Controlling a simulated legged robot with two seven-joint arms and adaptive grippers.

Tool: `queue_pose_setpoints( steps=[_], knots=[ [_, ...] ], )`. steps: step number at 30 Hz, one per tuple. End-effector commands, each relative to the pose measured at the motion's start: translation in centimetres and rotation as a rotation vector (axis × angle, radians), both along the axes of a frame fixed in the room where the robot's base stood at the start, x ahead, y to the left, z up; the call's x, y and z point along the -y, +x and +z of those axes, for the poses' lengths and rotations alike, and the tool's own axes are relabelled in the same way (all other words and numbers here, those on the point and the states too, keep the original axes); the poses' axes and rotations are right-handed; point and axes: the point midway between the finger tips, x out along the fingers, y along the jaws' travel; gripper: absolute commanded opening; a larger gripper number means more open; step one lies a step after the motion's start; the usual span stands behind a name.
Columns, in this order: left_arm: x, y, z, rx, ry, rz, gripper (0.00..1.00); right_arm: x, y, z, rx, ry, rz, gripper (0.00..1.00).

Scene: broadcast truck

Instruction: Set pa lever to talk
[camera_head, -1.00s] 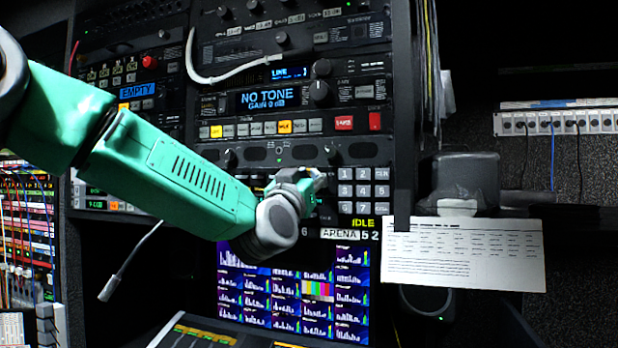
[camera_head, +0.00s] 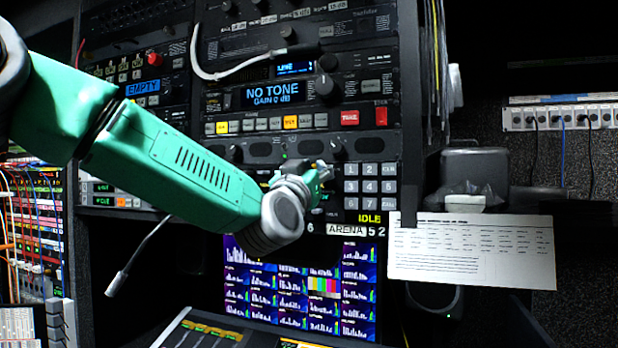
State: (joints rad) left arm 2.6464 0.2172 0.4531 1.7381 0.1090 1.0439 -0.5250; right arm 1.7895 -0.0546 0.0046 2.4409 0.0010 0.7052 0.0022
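My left arm reaches in from the left, and my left gripper (camera_head: 318,172) is at the rack panel just left of the numeric keypad (camera_head: 370,184). The gripper is small and partly hidden by its own wrist, so I cannot tell how far its fingers are apart or whether they touch anything. No PA lever can be made out; the panel (camera_head: 262,150) behind the gripper and wrist is partly covered. Below the keypad a display reads "IDLE" and "ARENA 52" (camera_head: 352,229). My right gripper is not in view.
Above is a unit showing "NO TONE GAIN 0 dB" (camera_head: 270,95), with a row of lit buttons under it. A multi-picture monitor (camera_head: 300,290) is below. A gooseneck microphone (camera_head: 117,283) hangs at left. A printed sheet (camera_head: 470,250) is at right.

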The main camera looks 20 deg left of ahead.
Motion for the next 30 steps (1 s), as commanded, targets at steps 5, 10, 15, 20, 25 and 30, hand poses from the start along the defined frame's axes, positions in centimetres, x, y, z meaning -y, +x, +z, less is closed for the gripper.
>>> queue_pose_setpoints(
  steps=[5, 10, 15, 20, 25, 30],
  knots=[
    [0.0, -1.2, -0.5, -0.001, 0.0, -0.001, 0.22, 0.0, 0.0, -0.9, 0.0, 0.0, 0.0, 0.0],
    [0.0, -2.4, -0.9, -0.003, 0.002, -0.002, 0.22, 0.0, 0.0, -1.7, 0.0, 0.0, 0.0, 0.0],
    [0.0, -3.5, -1.1, -0.005, 0.002, -0.002, 0.22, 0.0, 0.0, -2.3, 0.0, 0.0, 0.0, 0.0],
    [0.0, -4.6, -1.4, -0.005, 0.003, -0.003, 0.22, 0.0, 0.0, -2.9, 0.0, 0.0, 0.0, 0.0],
    [0.0, -5.8, -1.6, -0.005, 0.003, -0.003, 0.22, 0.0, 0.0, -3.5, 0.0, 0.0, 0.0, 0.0],
    [-0.1, -6.9, -1.9, -0.005, 0.003, -0.003, 0.22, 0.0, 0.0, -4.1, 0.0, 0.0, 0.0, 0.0]
  ],
)
